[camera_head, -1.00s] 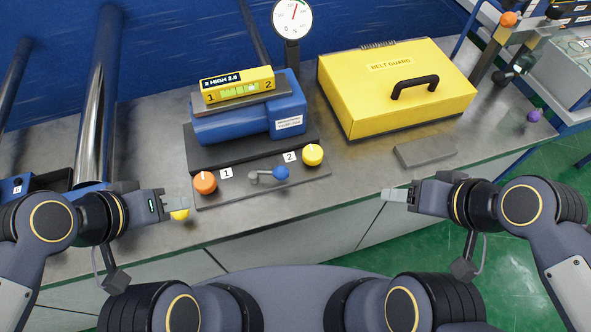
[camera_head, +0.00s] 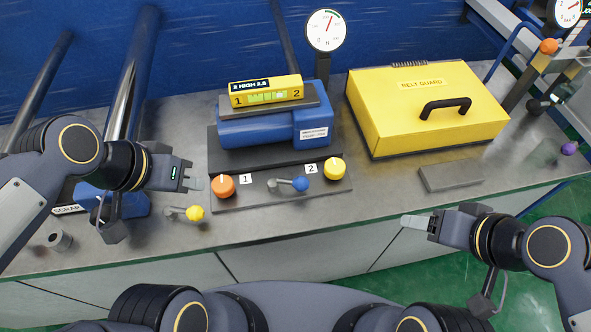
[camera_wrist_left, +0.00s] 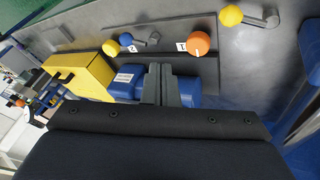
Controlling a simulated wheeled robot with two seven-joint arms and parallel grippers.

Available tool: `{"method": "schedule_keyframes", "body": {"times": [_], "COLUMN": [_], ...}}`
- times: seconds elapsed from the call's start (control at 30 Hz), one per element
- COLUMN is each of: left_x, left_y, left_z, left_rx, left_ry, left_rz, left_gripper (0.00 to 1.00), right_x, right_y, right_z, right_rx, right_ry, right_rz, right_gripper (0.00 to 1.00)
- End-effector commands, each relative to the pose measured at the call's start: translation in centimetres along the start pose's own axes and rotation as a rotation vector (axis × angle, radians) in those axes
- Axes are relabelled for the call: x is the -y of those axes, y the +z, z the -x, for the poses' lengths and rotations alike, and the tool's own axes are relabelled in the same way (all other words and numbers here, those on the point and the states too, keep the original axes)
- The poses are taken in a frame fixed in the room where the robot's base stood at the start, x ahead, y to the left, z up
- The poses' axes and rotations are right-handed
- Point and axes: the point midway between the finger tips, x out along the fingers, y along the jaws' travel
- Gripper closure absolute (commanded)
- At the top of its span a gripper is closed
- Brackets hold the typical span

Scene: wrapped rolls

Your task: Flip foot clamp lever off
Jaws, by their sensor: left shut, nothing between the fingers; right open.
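Two ball-ended levers are in view, and no readable label says which is the foot clamp lever. One has a yellow ball (camera_head: 195,213) on a short grey arm at the bench front, left of the machine. The other has a blue ball (camera_head: 301,184) on a grey arm between the orange and yellow knobs. My left gripper (camera_head: 196,184) is shut and empty, above the yellow-ball lever and left of the orange knob. The left wrist view shows its shut fingers (camera_wrist_left: 163,84) and the yellow ball (camera_wrist_left: 231,16) at the top. My right gripper (camera_head: 415,221) is open and empty near the bench's front edge.
The orange knob (camera_head: 223,187) and yellow knob (camera_head: 335,168) sit on the panel before the blue machine (camera_head: 262,126). A yellow belt guard box (camera_head: 385,115) and a grey block (camera_head: 450,176) lie to the right. A scrap bin (camera_head: 122,205) is at the left.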

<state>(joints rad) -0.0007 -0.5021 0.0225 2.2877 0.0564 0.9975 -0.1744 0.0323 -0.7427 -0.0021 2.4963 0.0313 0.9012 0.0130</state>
Motion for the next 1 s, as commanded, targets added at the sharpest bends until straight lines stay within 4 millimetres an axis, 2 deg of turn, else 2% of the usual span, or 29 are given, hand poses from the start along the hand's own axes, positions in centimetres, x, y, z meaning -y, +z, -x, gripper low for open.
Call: {"method": "schedule_keyframes", "body": {"times": [0.03, 0.17, 0.3, 0.5, 0.7, 1.0], "left_x": [0.1, -0.6, -1.6, -3.5, -4.8, -5.3], "left_y": [-1.2, -4.5, -7.8, -11.4, -13.1, -13.5], "left_z": [-1.3, -3.3, -6.4, -11.5, -14.8, -15.6], "left_rx": [0.042, 0.131, 0.218, 0.312, 0.355, 0.365], "left_ry": [0.019, 0.078, 0.159, 0.289, 0.380, 0.407], "left_rz": [-0.067, -0.246, -0.437, -0.673, -0.809, -0.850], "left_gripper": [1.00, 1.00, 1.00, 1.00, 1.00, 1.00], "right_x": [-0.5, -1.1, -1.7, -2.5, -2.8, -2.8], "right_y": [0.6, 1.2, 1.9, 2.7, 3.1, 3.1], "right_z": [-1.1, -2.4, -3.8, -5.4, -6.2, -6.2], "right_rx": [0.000, 0.000, 0.000, 0.000, 0.000, 0.000], "right_ry": [0.000, 0.000, 0.000, 0.000, 0.000, 0.000], "right_rz": [0.000, 0.000, 0.000, 0.000, 0.000, 0.000], "right_gripper": [0.40, 0.40, 0.40, 0.40, 0.40, 0.40]}}
